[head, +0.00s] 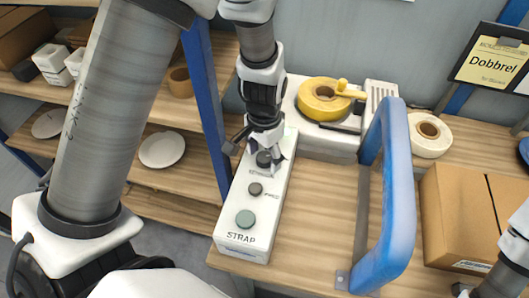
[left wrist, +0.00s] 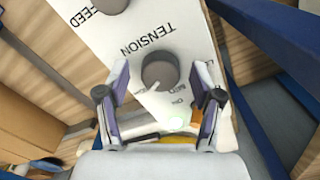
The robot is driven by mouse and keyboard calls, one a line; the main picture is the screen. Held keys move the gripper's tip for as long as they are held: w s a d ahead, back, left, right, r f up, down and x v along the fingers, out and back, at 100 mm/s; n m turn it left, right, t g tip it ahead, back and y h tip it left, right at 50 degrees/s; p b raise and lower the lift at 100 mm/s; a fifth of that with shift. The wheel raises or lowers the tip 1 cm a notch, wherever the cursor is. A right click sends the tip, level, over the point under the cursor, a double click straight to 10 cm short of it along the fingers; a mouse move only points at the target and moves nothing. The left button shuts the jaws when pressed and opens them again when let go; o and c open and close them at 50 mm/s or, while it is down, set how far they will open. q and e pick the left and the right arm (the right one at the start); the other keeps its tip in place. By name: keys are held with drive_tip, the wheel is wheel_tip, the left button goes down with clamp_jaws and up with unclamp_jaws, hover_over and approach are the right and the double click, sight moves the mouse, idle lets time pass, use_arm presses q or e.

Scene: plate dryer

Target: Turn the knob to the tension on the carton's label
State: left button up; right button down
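The white control box (head: 233,200) has a large grey-green STRAP button (head: 246,219), a smaller FEED knob (head: 256,189) and a dark TENSION knob (head: 263,159). My left gripper (head: 268,152) is over the TENSION end. In the left wrist view, the round grey TENSION knob (left wrist: 160,70) lies between the fingertips of my open left gripper (left wrist: 160,80), with a gap on each side. The knob's setting is not readable. A brown carton (head: 450,220) stands at the right; its small white label (head: 472,265) is too small to read. Part of my right arm shows at the lower right edge.
A blue arch (head: 395,200) rises right of the box. Behind are a white machine with a yellow tape roll (head: 322,97), a cream roll (head: 428,135) and a yellow "Dobbrel" sign (head: 490,62). Shelves with dishes (head: 161,149) are at left. Bare bench lies between box and arch.

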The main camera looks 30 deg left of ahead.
sight(264, 156)
use_arm(q)
drive_tip(key=shift+w+r, duration=0.1)
drive_tip(key=shift+r, duration=0.05)
wheel_tip(264, 156, up, 12)
idle(0.4)
idle(0.3)
